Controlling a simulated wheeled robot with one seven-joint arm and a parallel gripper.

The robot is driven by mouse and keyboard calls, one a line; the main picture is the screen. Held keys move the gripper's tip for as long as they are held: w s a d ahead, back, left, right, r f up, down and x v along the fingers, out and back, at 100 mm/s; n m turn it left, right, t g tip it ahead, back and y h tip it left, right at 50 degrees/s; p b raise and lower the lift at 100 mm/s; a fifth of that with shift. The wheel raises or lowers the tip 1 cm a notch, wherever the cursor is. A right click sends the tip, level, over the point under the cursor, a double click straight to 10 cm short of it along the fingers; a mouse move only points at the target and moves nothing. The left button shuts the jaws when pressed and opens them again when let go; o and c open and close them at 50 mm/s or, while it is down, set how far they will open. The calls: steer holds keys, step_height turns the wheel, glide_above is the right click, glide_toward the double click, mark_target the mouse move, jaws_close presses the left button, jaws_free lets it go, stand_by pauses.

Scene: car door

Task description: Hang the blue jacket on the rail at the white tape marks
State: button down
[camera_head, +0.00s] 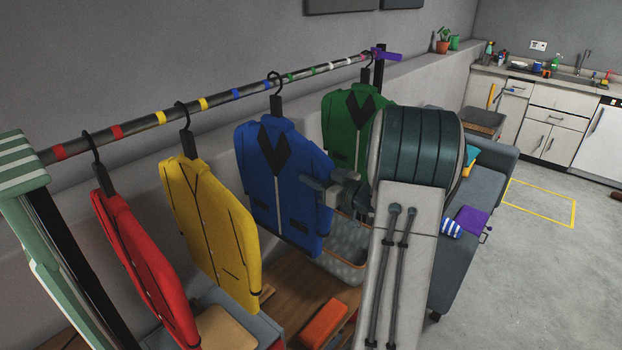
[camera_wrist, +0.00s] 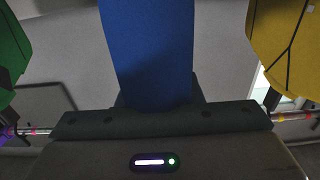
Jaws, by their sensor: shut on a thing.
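The blue jacket (camera_head: 285,190) hangs upright from its hanger, whose hook is at the rail (camera_head: 222,98) close to the right-hand blue tape mark. Whether the hook bears on the rail is too small to tell. My gripper (camera_head: 322,190) is shut on the jacket's right side. In the wrist view the blue jacket (camera_wrist: 150,50) runs down to my gripper (camera_wrist: 155,105), and its fingertips are partly hidden. The white tape marks (camera_head: 335,68) are farther along the rail to the right, past the green marks, just before the green jacket's hook.
Red (camera_head: 145,260) and yellow (camera_head: 208,215) jackets hang to the left. A green jacket (camera_head: 348,130) hangs to the right, behind my arm. A purple piece (camera_head: 386,54) sits at the rail's far end. A grey basket (camera_head: 345,247) and an orange item (camera_head: 323,322) are below.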

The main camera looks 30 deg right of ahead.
steer(key=w+d+p, duration=0.2)
steer(key=w+d, duration=0.2)
steer(key=d, duration=0.8)
steer(key=w+d+p, duration=0.3)
steer(key=w+d, duration=0.2)
steer(key=d, duration=0.7)
steer(key=shift+d, duration=0.2)
stand_by(2.1)
steer(key=shift+f, duration=0.2)
stand_by(0.3)
steer(key=c, duration=0.9)
jaws_free()
steer(key=shift+s, duration=0.1)
steer(key=shift+b+v, duration=2.25)
steer(key=shift+v, duration=4.6)
